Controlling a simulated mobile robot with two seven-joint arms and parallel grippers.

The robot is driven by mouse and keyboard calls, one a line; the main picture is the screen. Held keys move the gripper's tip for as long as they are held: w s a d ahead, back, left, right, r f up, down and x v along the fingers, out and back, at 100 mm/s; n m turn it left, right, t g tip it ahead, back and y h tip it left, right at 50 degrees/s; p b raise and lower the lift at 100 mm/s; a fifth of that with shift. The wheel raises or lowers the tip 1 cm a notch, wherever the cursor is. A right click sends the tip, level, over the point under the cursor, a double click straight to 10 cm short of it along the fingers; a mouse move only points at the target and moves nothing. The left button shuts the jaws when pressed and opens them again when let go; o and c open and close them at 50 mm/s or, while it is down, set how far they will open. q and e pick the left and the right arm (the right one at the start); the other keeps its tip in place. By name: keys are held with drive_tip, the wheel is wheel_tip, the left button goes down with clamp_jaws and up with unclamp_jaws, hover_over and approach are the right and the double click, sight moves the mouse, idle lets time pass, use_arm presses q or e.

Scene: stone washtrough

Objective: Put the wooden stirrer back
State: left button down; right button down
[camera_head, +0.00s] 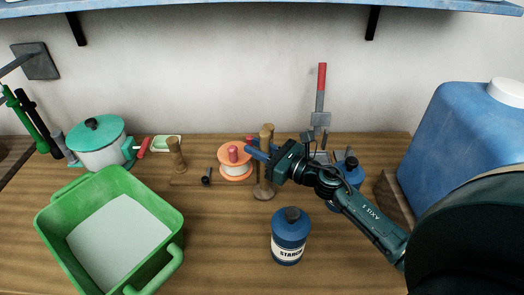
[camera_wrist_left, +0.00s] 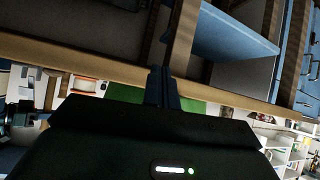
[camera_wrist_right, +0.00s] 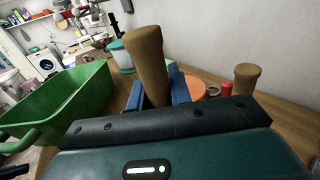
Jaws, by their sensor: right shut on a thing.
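The wooden stirrer (camera_head: 263,189), a brown turned piece with a wider foot, is between the blue fingers of my right gripper (camera_head: 258,152). It is roughly upright in the head view; whether its foot touches the counter I cannot tell. In the right wrist view the stirrer (camera_wrist_right: 147,60) stands up, slightly tilted, between the shut fingers (camera_wrist_right: 160,92), its lower part hidden by the gripper. My left gripper (camera_wrist_left: 162,86) shows only in its own wrist view, fingers together and empty, near a wooden edge.
A similar wooden piece (camera_head: 176,156) stands left of an orange-rimmed spool (camera_head: 236,171). A blue starch bottle (camera_head: 290,246) stands in front of my right gripper. A green tub (camera_head: 53,222) fills the front left; a lidded pot (camera_head: 97,151) stands behind it. A blue canister (camera_head: 462,140) is at right.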

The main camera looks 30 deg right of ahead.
drive_tip(key=shift+f, duration=0.6)
drive_tip(key=c, duration=1.3)
unclamp_jaws()
drive_tip(key=shift+d, duration=0.1)
use_arm(q)
drive_tip(key=shift+w+d+r, duration=0.2)
drive_tip(key=shift+w+d, duration=0.3)
drive_tip(key=shift+r, duration=0.1)
use_arm(e)
drive_tip(key=shift+r, duration=0.1)
use_arm(q)
drive_tip(key=b, duration=0.1)
drive_tip(key=d+b, duration=0.1)
drive_tip(key=b, duration=0.1)
drive_tip(key=shift+w+d+f+m+t+h, duration=0.15)
drive_tip(key=shift+f+m+t+h, duration=0.15)
drive_tip(key=shift+h, duration=0.1)
use_arm(e)
drive_tip(key=v, duration=1.2)
